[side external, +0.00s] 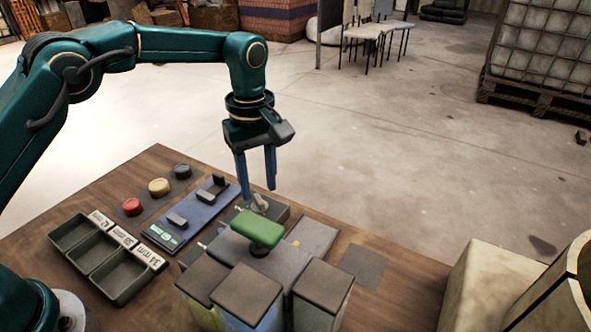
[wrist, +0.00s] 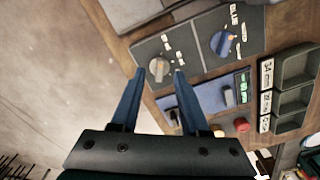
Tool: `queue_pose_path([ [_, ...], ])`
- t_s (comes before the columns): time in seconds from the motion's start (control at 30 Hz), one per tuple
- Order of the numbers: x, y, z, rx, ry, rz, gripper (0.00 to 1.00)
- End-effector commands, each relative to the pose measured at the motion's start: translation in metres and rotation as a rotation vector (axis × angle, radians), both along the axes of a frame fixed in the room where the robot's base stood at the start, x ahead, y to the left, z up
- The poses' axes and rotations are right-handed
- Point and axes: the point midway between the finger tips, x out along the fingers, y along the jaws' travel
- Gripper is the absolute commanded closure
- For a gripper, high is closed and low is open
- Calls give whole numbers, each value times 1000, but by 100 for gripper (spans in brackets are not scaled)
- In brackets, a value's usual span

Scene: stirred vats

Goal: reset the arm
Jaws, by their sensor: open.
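My gripper (side external: 257,192) is open, its two blue fingers pointing down over the work table (side external: 165,165). In the wrist view its fingertips (wrist: 159,73) stand apart, with a grey dial knob (wrist: 158,67) lined up in the gap between them. The knob sits on a dark labelled plate (wrist: 180,50); in the side view the knob (side external: 260,203) shows right by the fingertips. I cannot tell whether the fingers reach down around it. I see no object held.
A green handle (side external: 258,227) stands close in front of the gripper, near several grey-topped blocks (side external: 247,293). A second knob (wrist: 222,43), a blue slider panel (side external: 195,215), red (side external: 132,207) and yellow (side external: 159,187) buttons and labelled trays (side external: 120,288) lie around.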

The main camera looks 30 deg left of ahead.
Motion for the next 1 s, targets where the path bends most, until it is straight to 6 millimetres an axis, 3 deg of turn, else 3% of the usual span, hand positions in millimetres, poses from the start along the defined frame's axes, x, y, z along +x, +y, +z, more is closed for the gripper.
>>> queue_pose_path([
  [0.2,0,0,20,0,-1,1,55],
  [0.57,1,1,24,-1,-6,4,55],
  [0.77,2,10,70,-19,-106,27,55],
  [1.0,-35,31,133,-25,-230,-13,55],
])
